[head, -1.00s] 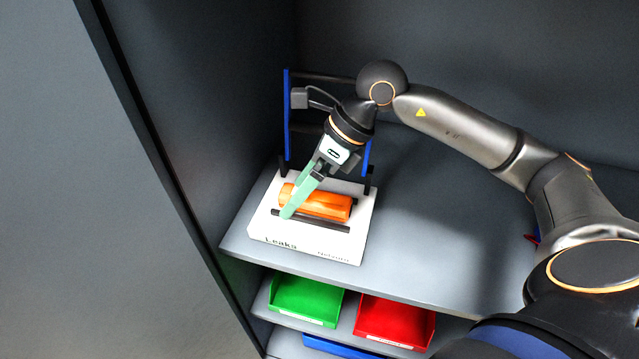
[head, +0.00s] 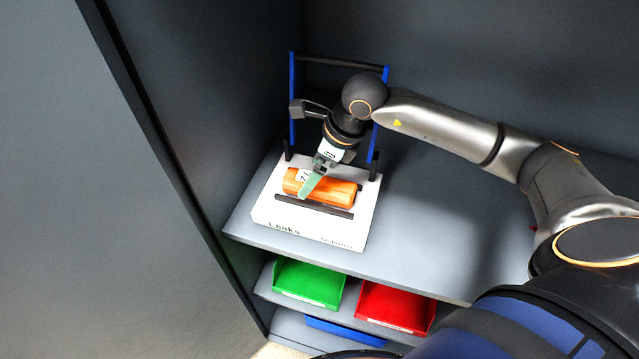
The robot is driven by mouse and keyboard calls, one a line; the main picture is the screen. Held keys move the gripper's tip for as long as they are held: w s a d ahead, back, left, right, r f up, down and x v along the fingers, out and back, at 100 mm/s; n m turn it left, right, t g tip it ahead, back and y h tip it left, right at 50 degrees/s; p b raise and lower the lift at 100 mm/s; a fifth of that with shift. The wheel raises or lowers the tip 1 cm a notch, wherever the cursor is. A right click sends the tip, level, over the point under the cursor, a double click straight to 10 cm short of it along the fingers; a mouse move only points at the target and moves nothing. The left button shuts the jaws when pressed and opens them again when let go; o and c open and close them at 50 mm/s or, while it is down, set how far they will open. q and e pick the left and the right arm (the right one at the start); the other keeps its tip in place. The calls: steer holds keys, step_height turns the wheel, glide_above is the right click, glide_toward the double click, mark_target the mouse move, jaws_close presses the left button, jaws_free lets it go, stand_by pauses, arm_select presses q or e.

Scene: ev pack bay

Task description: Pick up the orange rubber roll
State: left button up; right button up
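The orange rubber roll (head: 335,193) lies lengthwise on top of a white box (head: 355,229) lettered "Leaks", behind a dark bar along its front. A white label with a dark mark shows near the roll's left end. My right gripper (head: 306,194), on the arm coming in from the right, points down with its pale green fingers over the left part of the roll. The fingers overlap in this view, so their opening and any contact with the roll cannot be told. My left gripper is not in view.
A blue-posted frame (head: 292,100) stands behind the box. The grey shelf (head: 430,230) is clear to the right. Below are a green bin (head: 312,283), a red bin (head: 396,308) and a blue bin (head: 345,332). A grey wall panel stands close on the left.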

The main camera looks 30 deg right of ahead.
steer(key=shift+x, duration=1.35)
steer(key=shift+f, duration=0.1)
jaws_close()
